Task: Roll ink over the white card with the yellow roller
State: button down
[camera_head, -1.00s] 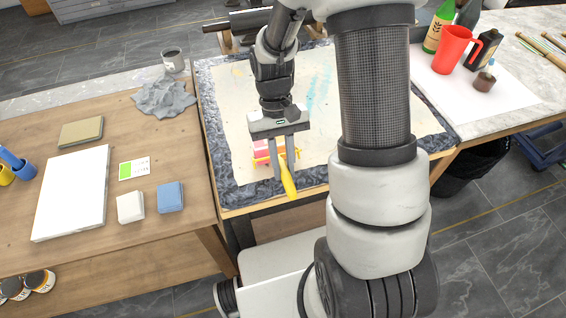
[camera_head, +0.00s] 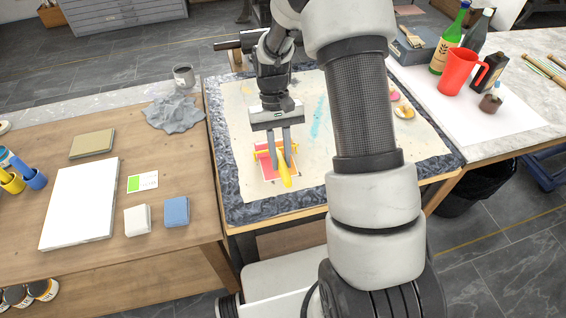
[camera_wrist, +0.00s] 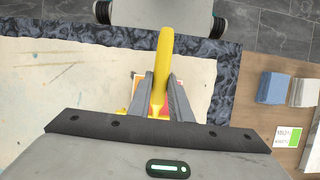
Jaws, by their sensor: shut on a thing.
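My gripper (camera_head: 280,162) is shut on the handle of the yellow roller (camera_head: 286,180). The handle points toward the near edge of the work table, and the yellow frame shows beside the fingers. In the wrist view the handle (camera_wrist: 163,48) stands between the two fingers (camera_wrist: 160,82). Under the roller lies a small card (camera_head: 265,172) with a pink-red area and a thin pale border. My fingers and the roller cover part of it. Whether the roller touches the card, I cannot tell.
A cream sheet (camera_head: 238,122) on a dark marbled mat surrounds the card. On the left table lie a white slab (camera_head: 80,205), a white block (camera_head: 137,220) and a blue block (camera_head: 176,211). A red jug (camera_head: 455,72) and bottles stand at right.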

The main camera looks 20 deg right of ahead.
jog(key=shift+w, duration=1.2)
jog(key=shift+r+p, duration=1.3)
jog(key=shift+r, duration=0.25)
